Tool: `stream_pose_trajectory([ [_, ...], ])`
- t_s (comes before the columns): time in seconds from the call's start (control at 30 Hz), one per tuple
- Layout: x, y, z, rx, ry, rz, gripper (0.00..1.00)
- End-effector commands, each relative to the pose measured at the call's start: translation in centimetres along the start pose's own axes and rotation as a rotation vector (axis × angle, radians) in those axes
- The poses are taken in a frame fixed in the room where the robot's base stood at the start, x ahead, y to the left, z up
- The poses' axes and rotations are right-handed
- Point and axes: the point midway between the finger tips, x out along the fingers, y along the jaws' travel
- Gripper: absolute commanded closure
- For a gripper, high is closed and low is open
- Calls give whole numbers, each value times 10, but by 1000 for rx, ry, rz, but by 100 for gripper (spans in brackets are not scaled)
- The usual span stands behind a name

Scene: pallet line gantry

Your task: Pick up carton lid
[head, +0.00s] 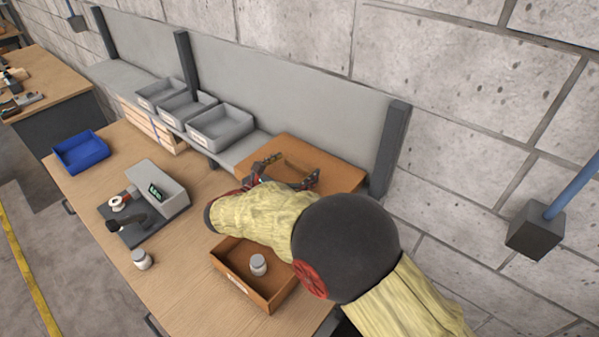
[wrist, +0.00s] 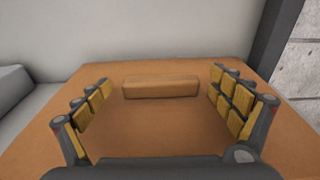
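The carton lid (head: 338,174) is a flat orange-brown panel lying at the back of the bench, against the grey back panel. In the wrist view the lid (wrist: 150,130) fills most of the lower picture, with a raised brown block (wrist: 160,87) on it. My gripper (head: 290,174) is open over the lid. In the wrist view its yellow-padded fingers (wrist: 160,90) stand wide apart, left and right of the block, with clear gaps and nothing held. My arm hides part of the lid's near side in the head view. An open brown carton (head: 232,279) stands in front, with a white-capped jar (head: 258,265) inside.
Grey bins (head: 222,128) stand on the shelf left of the lid. A scale-like device (head: 150,190), a blue tray (head: 81,153) and another jar (head: 141,259) are on the bench. A dark post (head: 390,150) rises right of the lid. Bare bench lies at front left.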

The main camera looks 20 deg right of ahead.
Motion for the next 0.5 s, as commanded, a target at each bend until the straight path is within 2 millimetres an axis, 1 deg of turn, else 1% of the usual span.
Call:
stream_pose_trajectory([
  [0.07, 0, 0, 0, 0, 0, 0, 14],
  [0.5, 0, 0, 0, 0, 0, 0, 39],
])
